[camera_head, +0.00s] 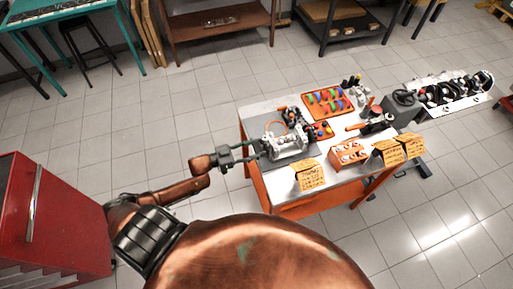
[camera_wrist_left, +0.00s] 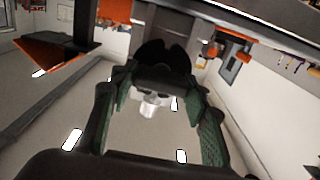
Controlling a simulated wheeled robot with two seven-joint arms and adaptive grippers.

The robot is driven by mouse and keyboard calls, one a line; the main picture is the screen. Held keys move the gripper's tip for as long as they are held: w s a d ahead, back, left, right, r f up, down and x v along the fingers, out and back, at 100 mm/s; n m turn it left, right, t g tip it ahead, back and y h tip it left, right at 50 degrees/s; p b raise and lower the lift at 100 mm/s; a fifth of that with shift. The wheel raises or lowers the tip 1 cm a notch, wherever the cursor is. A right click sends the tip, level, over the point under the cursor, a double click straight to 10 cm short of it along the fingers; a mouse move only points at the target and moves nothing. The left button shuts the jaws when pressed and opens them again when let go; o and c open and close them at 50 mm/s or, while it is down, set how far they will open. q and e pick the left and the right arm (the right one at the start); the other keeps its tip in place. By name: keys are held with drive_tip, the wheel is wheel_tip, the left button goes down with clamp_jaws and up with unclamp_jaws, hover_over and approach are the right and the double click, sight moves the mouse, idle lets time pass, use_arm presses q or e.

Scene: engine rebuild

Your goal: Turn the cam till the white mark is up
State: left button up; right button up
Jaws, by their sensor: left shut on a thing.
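The silver engine (camera_head: 290,143) sits on the left part of the workbench in the head view. My left gripper (camera_head: 259,150) reaches its left end from the left, with its two green-padded fingers spread around a part there. In the left wrist view, my left gripper (camera_wrist_left: 165,80) has its fingers on either side of a dark rounded part (camera_wrist_left: 165,55), which I take for the cam. A small pale metal piece (camera_wrist_left: 149,104) shows between the fingers. I cannot make out the white mark in either view. My right gripper is not in view.
A red cabinet (camera_head: 60,220) stands at left. Tiled floor is open behind the bench.

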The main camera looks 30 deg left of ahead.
use_arm(q)
drive_tip(key=shift+r, duration=0.1)
drive_tip(key=o, duration=1.2)
drive_tip(key=shift+w+d, duration=0.1)
drive_tip(key=shift+c, duration=0.2)
drive_tip(key=shift+s+a, duration=0.35)
drive_tip(key=shift+s, duration=0.05)
drive_tip(key=v, duration=1.1)
